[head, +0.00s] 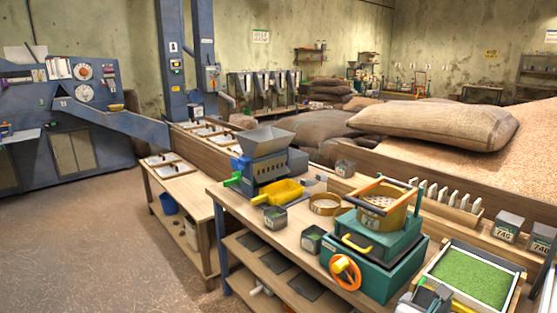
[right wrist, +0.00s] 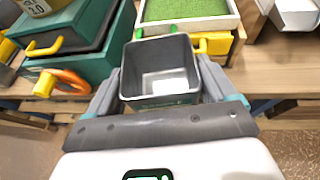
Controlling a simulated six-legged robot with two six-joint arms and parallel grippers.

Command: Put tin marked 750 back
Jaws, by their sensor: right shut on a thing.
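My right gripper (right wrist: 160,85) is shut on a grey square tin (right wrist: 160,62), with a finger on either side. The tin is open at the top and looks empty; its mark cannot be read. The gripper and tin also show at the bottom edge of the head view, where the gripper (head: 432,298) is partly cut off beside the tray of green grain (head: 470,277). Two grey tins with number labels stand at the right, one label like 745 (head: 507,228) and one like 740 (head: 540,242), but small. My left gripper is not in view.
Several white cards stand in a rack (head: 445,196). Sacks (head: 435,123) and a grain heap lie behind.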

